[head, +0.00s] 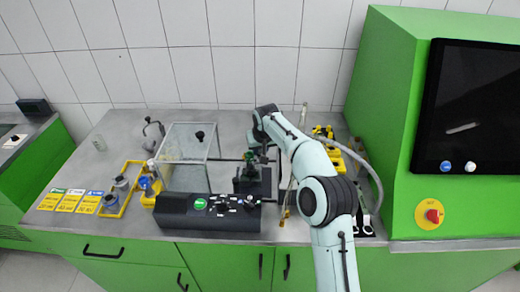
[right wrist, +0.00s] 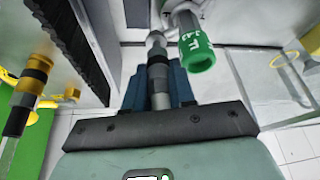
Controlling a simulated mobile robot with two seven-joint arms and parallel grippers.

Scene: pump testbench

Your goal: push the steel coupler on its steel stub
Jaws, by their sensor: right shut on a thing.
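My right gripper (right wrist: 158,78) is shut, with its blue finger pads on either side of a slim grey-and-black steel coupler (right wrist: 157,72). My left gripper is not in view.
A black control box (head: 180,209) stands at the bench front, with a clear-walled enclosure (head: 168,150) behind it. A yellow tray (head: 121,198) stands left. A green cabinet (head: 398,130) bounds the right. In the wrist view, a yellow-and-black fitting (right wrist: 30,95) is at left.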

